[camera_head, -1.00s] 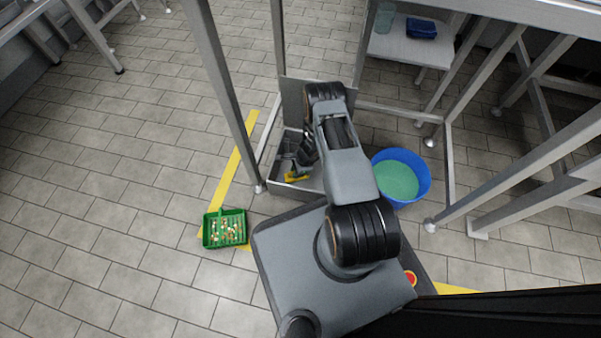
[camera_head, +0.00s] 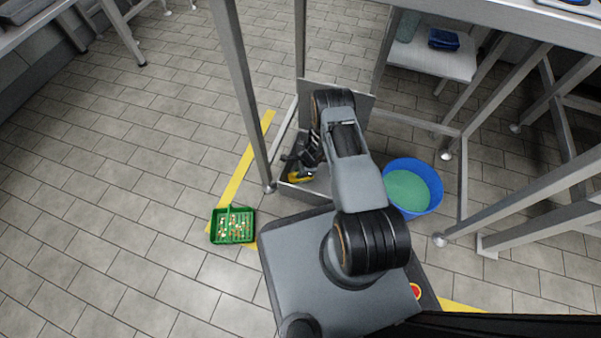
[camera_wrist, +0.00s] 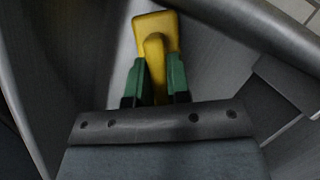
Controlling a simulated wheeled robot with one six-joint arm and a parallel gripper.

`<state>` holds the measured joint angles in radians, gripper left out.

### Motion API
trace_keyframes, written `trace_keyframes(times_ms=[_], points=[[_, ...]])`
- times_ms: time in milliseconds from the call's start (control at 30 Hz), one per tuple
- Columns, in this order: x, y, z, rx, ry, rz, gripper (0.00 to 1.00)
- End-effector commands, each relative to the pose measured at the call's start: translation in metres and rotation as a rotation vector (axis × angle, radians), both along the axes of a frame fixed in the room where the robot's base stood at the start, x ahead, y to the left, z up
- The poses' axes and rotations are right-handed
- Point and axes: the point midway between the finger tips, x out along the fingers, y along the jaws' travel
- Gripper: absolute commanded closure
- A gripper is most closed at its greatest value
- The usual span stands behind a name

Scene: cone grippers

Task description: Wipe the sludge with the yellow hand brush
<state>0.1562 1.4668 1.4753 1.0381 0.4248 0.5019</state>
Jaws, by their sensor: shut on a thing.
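The yellow hand brush (camera_wrist: 154,40) is between the green fingers of my gripper (camera_wrist: 155,82) in the wrist view, and the fingers are shut on it. In the head view the yellow brush (camera_head: 299,177) shows low inside a grey metal tray-like basin (camera_head: 318,186), with my gripper (camera_head: 300,165) just above it. My arm covers much of the basin. I cannot tell whether the bristles touch the basin floor. No sludge can be made out clearly in either view.
A green dustpan-like tray with small bits (camera_head: 232,225) lies on the floor left of my base. A blue tub of green liquid (camera_head: 412,187) stands right of my arm. Metal table legs (camera_head: 240,90) rise close around the basin.

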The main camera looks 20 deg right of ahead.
Motion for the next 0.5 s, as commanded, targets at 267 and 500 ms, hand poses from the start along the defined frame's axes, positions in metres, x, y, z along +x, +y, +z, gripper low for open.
trace_keyframes(times_ms=[267,500], points=[[0.0,0.0,0.029,0.0,0.0,0.0,1.0],[0.001,0.0,0.053,0.0,-0.001,0.0,1.0]])
